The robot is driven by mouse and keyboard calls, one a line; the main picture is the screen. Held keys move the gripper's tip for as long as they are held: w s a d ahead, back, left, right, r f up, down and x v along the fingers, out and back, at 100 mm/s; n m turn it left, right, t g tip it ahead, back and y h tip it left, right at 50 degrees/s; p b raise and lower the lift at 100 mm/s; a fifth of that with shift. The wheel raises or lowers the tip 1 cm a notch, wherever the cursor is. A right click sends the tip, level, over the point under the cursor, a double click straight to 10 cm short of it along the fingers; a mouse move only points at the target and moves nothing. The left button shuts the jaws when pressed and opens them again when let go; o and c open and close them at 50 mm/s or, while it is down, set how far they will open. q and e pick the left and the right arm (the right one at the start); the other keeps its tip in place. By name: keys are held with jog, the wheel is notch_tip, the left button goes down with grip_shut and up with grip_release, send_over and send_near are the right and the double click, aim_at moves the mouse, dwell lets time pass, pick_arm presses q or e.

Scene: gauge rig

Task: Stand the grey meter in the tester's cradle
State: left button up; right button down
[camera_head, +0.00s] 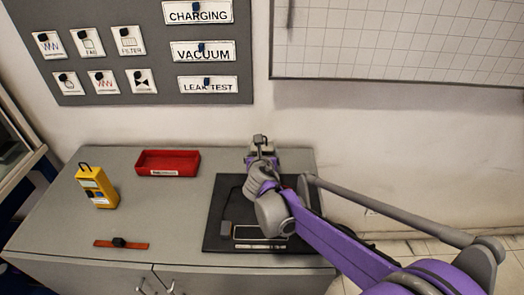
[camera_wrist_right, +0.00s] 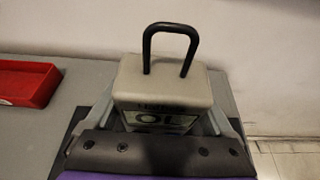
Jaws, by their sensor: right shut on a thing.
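My right gripper (camera_head: 262,162) is shut on the grey meter (camera_head: 261,147) above the back part of a black mat (camera_head: 212,236). In the right wrist view the grey meter (camera_wrist_right: 165,82) has a black wire handle on top and a display on the face towards me. The gripper (camera_wrist_right: 163,112) has a finger on each side of it. The meter looks roughly upright; whether its base touches anything is hidden. A frame-like fixture (camera_head: 262,232) lies at the mat's front, partly behind my arm. I cannot tell whether it is the tester's cradle. My left gripper is not in view.
A yellow meter (camera_head: 99,190) stands at the left of the grey worktop (camera_head: 55,220). A red tray (camera_head: 167,163) lies at the back, and an orange-brown strip with a dark block (camera_head: 120,243) lies at the front. The worktop between them is clear. A wall is behind.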

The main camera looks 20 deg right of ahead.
jog(key=shift+f+b, duration=0.45)
jog(key=shift+f, duration=0.2)
jog(key=shift+s+f, duration=0.1)
jog(key=shift+f, duration=0.1)
grip_release()
jog(key=shift+a, duration=0.1)
dwell(0.3)
jog(key=shift+s+r, duration=0.1)
jog(key=shift+s, duration=0.05)
jog(key=s+a+r+p, duration=0.1)
jog(key=s+r+p, duration=0.2)
jog(key=s+r, duration=0.1)
jog(key=shift+s+r+p, duration=0.15)
jog(key=shift+r+p, duration=0.2)
jog(key=shift+r, duration=0.15)
dwell(0.5)
jog(key=shift+a+f, duration=0.1)
jog(key=shift+a, duration=0.05)
dwell(0.3)
